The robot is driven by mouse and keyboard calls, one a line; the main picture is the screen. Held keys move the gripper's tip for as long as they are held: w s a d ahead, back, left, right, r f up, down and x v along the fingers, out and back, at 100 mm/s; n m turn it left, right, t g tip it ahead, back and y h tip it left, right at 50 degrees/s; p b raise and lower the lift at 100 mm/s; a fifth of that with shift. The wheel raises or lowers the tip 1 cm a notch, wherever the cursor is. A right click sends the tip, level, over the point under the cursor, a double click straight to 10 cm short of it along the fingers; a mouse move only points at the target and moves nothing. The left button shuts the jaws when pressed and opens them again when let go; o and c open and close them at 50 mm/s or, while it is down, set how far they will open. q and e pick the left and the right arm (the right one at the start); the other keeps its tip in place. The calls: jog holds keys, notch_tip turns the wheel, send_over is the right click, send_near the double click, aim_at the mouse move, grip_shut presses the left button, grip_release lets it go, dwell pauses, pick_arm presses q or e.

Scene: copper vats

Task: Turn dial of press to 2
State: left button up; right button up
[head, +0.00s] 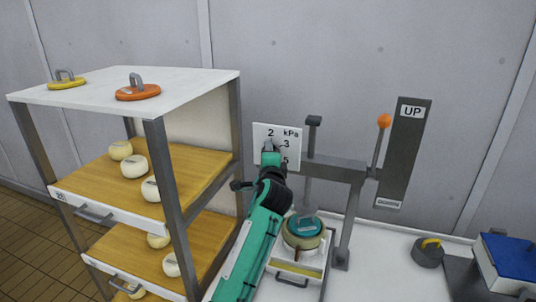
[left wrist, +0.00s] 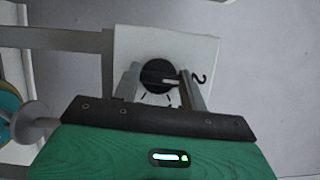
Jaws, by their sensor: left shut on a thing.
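The press has a white panel (head: 263,131) marked "2", "3", "5" and "kPa" in the head view. My left gripper (head: 269,151) reaches up to the panel and covers its middle, hiding the dial there. In the left wrist view the black round dial (left wrist: 155,72) sits between the two fingers of my left gripper (left wrist: 161,84), which is shut on it. A light mark on the dial lies on the side facing the printed "2". My right gripper is not in view.
The press has a grey crossbar (head: 335,168) and an orange-knobbed lever (head: 383,122) beside an "UP" plate (head: 411,112). A cheese mould with a teal top (head: 304,226) sits below. A shelf rack (head: 172,190) with cheeses stands left. A dark weight (head: 428,254) and blue-topped box (head: 512,255) are right.

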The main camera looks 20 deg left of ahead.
pick_arm(q)
jog(key=shift+n, duration=0.4)
jog(key=o, duration=1)
jog(key=b+v, duration=0.4)
jog(key=v, duration=0.9)
jog(key=shift+s+r, duration=0.2)
jog(key=shift+s, duration=0.2)
jog(key=shift+f, duration=0.1)
